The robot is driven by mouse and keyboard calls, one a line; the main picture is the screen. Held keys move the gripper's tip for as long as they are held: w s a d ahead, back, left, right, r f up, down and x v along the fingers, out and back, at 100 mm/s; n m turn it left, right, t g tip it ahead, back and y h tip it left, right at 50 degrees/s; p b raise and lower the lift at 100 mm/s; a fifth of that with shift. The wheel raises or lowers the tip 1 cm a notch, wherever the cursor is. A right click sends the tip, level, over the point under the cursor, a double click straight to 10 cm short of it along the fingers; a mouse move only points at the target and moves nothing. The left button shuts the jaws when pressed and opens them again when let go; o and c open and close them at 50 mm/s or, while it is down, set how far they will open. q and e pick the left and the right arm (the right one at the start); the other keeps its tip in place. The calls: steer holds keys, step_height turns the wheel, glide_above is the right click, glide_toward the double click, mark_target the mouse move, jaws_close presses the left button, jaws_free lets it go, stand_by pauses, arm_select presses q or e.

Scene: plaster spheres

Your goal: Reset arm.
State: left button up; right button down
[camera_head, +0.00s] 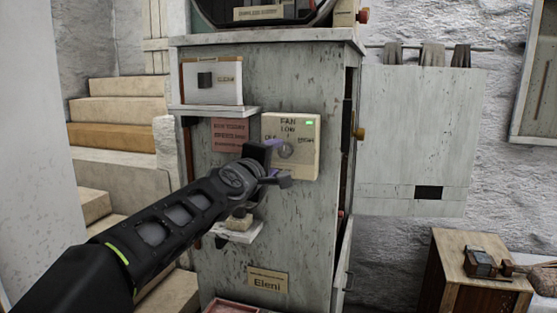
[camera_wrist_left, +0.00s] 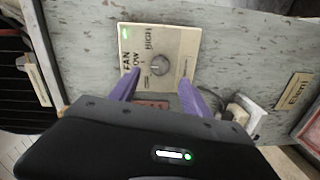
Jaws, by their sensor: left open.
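My left arm reaches in from the lower left in the head view, and my left gripper (camera_head: 279,163) is in front of the grey cabinet, beside the fan control panel (camera_head: 304,133). The left wrist view shows my left gripper (camera_wrist_left: 158,88) open, with its two purple fingers apart and nothing between them. The cream fan panel (camera_wrist_left: 185,43) has a round knob (camera_wrist_left: 160,66), which lies beyond and between the fingertips. A green light is lit on the panel. I cannot tell whether the fingers touch the panel. My right gripper is not in view.
The worn grey cabinet (camera_head: 230,265) carries a small shelf (camera_head: 213,110) with a white switch box (camera_head: 212,81), a red sign (camera_head: 231,134) and an Eleni label (camera_head: 268,279). A wooden crate (camera_head: 478,270) stands at the right. Stairs (camera_head: 115,110) rise at the left.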

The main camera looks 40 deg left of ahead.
arm_select(q)
steer(key=shift+s+d, duration=0.2)
steer(key=shift+s, duration=0.4)
